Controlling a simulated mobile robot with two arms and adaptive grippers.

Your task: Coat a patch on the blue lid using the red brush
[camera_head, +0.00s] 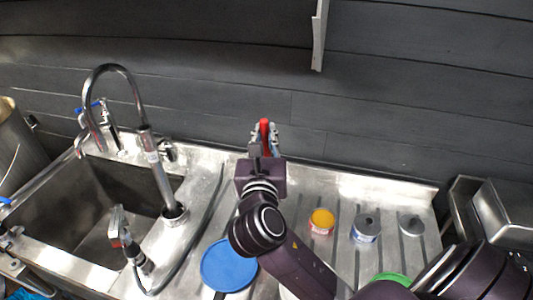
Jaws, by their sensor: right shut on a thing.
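The blue lid (229,266) is round and lies face up at the front of the steel drainboard, left of my right arm. My right gripper (266,142) is at the back of the drainboard, near the dark wall and well beyond the lid. It is shut on the red brush (265,126), whose red part shows upright between the fingers. The rest of the brush is hidden by the gripper. My left gripper is not in view.
A steel sink (85,205) with a tall arched faucet (140,115) and a dark hose is at left. An orange-topped can (321,221), a grey-topped can (365,228) and a grey round piece (411,225) stand right of my arm. A green round item (393,279) is partly hidden.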

